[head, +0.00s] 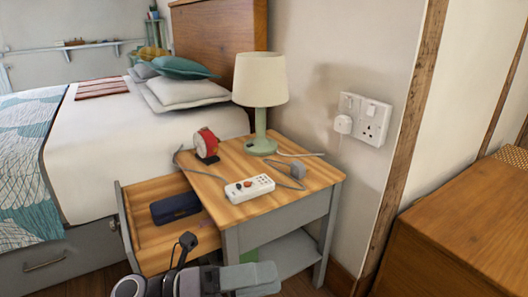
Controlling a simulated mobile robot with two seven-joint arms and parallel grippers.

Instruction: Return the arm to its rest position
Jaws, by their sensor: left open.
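My left gripper (262,278) is at the bottom of the head view, in front of the nightstand (272,208), and reaches in from the lower left. It is open, and I see nothing held in it. Its grey fingers overlap the view of the nightstand's lower front and open shelf. A dark part of my wrist stands up in front of the open drawer (150,255). My right gripper is not in view.
The drawer is pulled out to the left, with a dark blue case (175,207) inside. A lamp (260,85), red clock (206,144) and white power strip (250,187) stand on the nightstand. The bed (110,140) is left; a wooden cabinet (470,225) is right.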

